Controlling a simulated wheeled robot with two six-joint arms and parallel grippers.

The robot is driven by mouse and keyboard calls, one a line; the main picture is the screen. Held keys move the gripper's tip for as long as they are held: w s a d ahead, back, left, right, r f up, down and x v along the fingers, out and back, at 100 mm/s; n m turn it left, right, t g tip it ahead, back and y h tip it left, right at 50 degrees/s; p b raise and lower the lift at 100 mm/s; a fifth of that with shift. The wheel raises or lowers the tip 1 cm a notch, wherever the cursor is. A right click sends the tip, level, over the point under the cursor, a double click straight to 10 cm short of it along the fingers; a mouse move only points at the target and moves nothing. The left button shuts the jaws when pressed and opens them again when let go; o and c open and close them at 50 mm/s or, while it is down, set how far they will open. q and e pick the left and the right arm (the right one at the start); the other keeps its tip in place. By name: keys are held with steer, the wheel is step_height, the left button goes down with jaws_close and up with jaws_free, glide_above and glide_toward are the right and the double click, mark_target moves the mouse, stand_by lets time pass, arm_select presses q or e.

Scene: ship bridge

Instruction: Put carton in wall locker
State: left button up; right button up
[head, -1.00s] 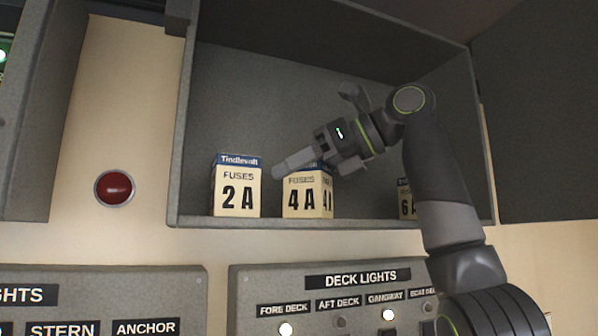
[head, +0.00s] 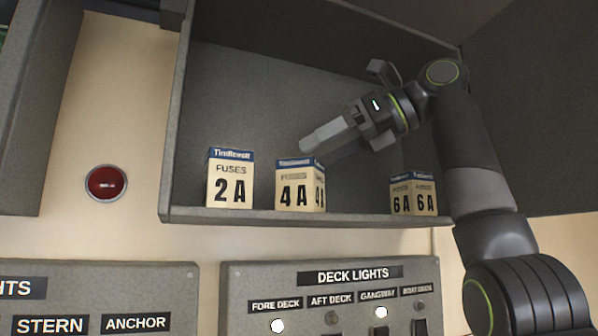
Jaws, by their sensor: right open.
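The wall locker (head: 290,217) is an open grey box on the wall with its door swung out to the right. Three cream fuse cartons with blue tops stand upright on its floor: a 2 A carton (head: 230,183) at the left, a 4 A carton (head: 295,192) in the middle and a 6 A carton (head: 402,198) at the right. My right gripper (head: 308,142) is inside the locker, above the 4 A carton and apart from it. It is open and holds nothing. My left gripper is not in view.
A red round button (head: 106,182) is on the wall left of the locker. Below is a deck lights panel (head: 240,290) with switches and lamps, and another panel (head: 150,280) at the left. The locker floor is free between the 4 A and 6 A cartons.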

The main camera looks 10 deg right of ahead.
steer(key=v, duration=0.5)
steer(key=shift+s+d+r, duration=0.1)
steer(key=shift+s+d, duration=0.05)
stand_by(0.4)
